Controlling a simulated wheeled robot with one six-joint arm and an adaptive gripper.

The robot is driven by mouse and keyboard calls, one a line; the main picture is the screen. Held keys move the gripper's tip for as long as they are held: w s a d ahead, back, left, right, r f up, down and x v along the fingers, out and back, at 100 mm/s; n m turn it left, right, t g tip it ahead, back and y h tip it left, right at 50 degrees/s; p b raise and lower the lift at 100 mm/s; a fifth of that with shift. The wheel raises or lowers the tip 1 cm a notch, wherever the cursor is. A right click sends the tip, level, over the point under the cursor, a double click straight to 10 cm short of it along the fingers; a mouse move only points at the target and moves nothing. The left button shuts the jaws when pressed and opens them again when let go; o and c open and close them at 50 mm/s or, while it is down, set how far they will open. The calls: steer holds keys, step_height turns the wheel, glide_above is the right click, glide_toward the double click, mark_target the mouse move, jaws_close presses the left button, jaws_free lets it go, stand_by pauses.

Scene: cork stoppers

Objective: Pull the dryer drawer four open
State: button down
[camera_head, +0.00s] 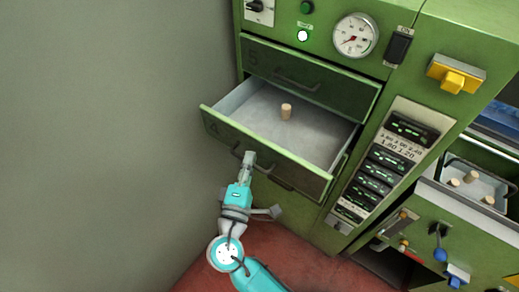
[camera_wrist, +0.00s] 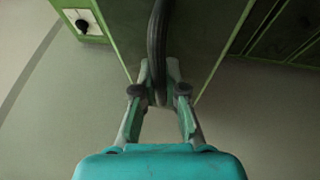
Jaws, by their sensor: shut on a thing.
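The green dryer drawer four (camera_head: 222,125) is pulled out in the head view, its pale tray floor in sight. One cork stopper (camera_head: 286,111) stands upright inside it. My gripper (camera_head: 248,158) is at the drawer's front, at its dark bar handle (camera_head: 279,178). In the wrist view my gripper (camera_wrist: 159,92) has its two fingers on either side of the dark handle (camera_wrist: 156,45), shut on it. The fingertips are partly hidden behind the handle.
Drawer five (camera_head: 308,80) above is shut. To the right are a gauge (camera_head: 355,36), a yellow switch (camera_head: 455,75), a panel of displays (camera_head: 388,160) and a metal bin (camera_head: 472,186) with several corks. A plain grey wall (camera_head: 100,130) stands at left.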

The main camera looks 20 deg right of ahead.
steer(key=shift+s+a, duration=0.8)
steer(key=shift+a, duration=0.2)
steer(key=c, duration=1.2)
jaws_free()
steer(key=v, duration=1.2)
